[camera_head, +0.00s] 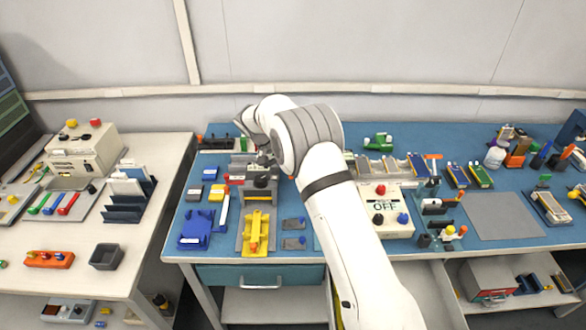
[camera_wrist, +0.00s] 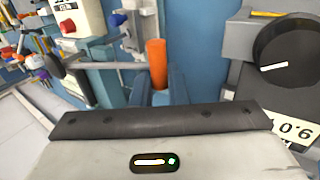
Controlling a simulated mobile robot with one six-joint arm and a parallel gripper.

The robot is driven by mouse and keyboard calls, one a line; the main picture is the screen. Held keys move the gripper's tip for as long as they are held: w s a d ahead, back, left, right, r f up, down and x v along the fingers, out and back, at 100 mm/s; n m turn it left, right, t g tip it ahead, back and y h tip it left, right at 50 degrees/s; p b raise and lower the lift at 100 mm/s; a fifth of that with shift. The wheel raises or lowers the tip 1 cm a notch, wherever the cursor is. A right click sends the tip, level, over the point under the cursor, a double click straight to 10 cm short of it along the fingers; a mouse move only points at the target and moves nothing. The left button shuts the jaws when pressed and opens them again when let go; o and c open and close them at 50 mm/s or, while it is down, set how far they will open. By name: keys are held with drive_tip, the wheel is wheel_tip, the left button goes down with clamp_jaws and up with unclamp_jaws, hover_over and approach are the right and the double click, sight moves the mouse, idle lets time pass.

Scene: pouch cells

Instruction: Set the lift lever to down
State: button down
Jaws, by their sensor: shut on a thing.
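An orange lever handle (camera_wrist: 156,62) stands up in the middle of the wrist view. My gripper (camera_wrist: 158,82) is shut on its lower part, with a finger on each side. In the head view my gripper (camera_head: 263,158) is at the back of the blue table, above a grey device (camera_head: 259,183). My arm hides much of it there, and I cannot make out the orange handle in that view. The lever's base and any up or down marking are hidden.
A black dial (camera_wrist: 288,48) with a number label (camera_wrist: 293,129) is close at right in the wrist view. A white box marked OFF (camera_head: 388,217) stands right of my arm. A yellow fixture (camera_head: 256,232) is in front of the grey device. A bare grey mat (camera_head: 503,216) lies at right.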

drive_tip(key=c, duration=1.5)
unclamp_jaws()
drive_tip(key=shift+w+f, duration=0.1)
drive_tip(key=shift+f, duration=0.05)
drive_tip(key=b+v, duration=0.1)
drive_tip(key=v, duration=0.7)
drive_tip(key=shift+d, duration=0.15)
